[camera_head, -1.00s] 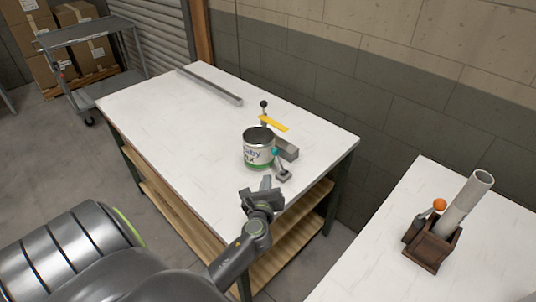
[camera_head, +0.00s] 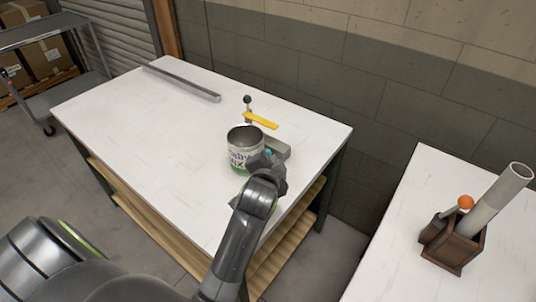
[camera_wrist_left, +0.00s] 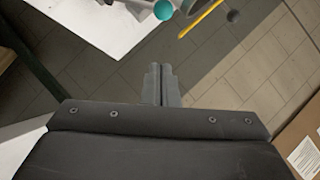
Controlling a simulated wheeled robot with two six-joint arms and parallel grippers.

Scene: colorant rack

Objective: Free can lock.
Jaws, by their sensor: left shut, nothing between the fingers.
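An open grey can (camera_head: 240,158) with a white and green label stands upright on the white table (camera_head: 130,120). Beside it is a fixture with a grey block (camera_head: 276,148), a yellow lever (camera_head: 261,121) and a black ball knob (camera_head: 247,99). My left gripper (camera_head: 270,160) is at the can's right side, in front of the fixture, and hides part of both. In the left wrist view its fingers (camera_wrist_left: 164,84) are shut and empty. A teal knob (camera_wrist_left: 162,10) shows beyond the fingertips, apart from them, with the yellow lever (camera_wrist_left: 201,18) to its right. My right gripper is not in view.
A long grey bar (camera_head: 180,82) lies along the table's back left. A second white table (camera_head: 395,240) at right holds a brown wooden box (camera_head: 455,249) with a pale tube (camera_head: 497,200) and an orange-knobbed tool (camera_head: 465,202). The table's front left is clear.

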